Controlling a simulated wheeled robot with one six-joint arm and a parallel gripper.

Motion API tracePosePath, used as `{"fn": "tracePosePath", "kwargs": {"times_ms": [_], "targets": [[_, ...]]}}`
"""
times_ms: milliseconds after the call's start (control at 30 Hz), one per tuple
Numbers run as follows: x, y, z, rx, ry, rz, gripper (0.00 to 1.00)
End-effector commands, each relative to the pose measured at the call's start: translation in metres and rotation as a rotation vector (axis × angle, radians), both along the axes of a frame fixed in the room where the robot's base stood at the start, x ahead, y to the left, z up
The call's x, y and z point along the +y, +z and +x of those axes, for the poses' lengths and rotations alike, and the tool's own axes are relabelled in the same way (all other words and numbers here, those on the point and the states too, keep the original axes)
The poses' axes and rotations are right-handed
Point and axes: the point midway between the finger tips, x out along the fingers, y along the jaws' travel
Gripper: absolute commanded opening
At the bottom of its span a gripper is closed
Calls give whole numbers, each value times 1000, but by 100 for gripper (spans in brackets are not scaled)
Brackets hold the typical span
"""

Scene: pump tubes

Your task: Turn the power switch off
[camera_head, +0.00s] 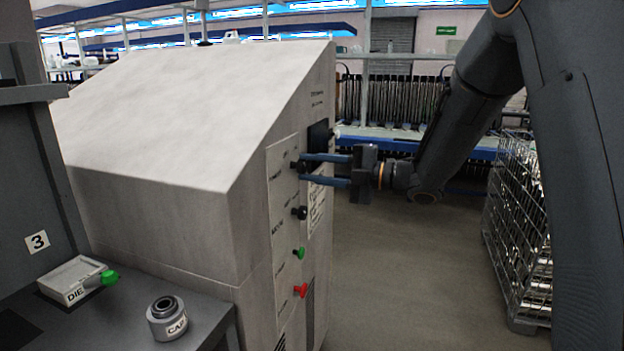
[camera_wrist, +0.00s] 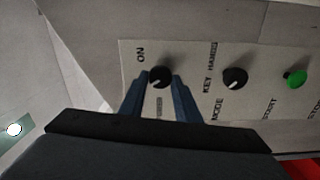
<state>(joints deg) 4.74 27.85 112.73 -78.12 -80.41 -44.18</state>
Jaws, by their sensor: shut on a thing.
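The power switch is a black round knob (camera_wrist: 160,76) on the white label panel (camera_head: 283,230) of a grey slanted machine. "ON" is printed beside it in the wrist view; a word under it is partly hidden. A pale pointer line on the knob slants towards its lower left there. My gripper (camera_head: 303,169) reaches in from the right in the head view. Its two blue fingers straddle the knob, one on each side, and are shut on it. In the head view the fingers and the steep panel angle partly hide the knob.
Below the power knob sit a black mode knob (camera_head: 300,212), a green button (camera_head: 299,253) and a red button (camera_head: 301,290). A dark screen (camera_head: 318,133) is close to the fingers. A wire cage (camera_head: 518,230) stands right; floor between is clear.

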Motion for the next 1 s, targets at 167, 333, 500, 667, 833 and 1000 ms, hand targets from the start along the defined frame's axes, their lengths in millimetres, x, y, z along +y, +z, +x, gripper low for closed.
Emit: {"fn": "tracePosePath", "kwargs": {"times_ms": [167,333,500,667,833,1000], "targets": [[-1,-2,1,-78,-2,-28,7],[0,-1,1,-119,-1,-43,7],[-1,0,1,-135,-1,-49,7],[0,0,0,-137,-1,-50,7],[0,0,0,-137,-1,-50,7],[0,0,0,-136,-1,-50,47]]}}
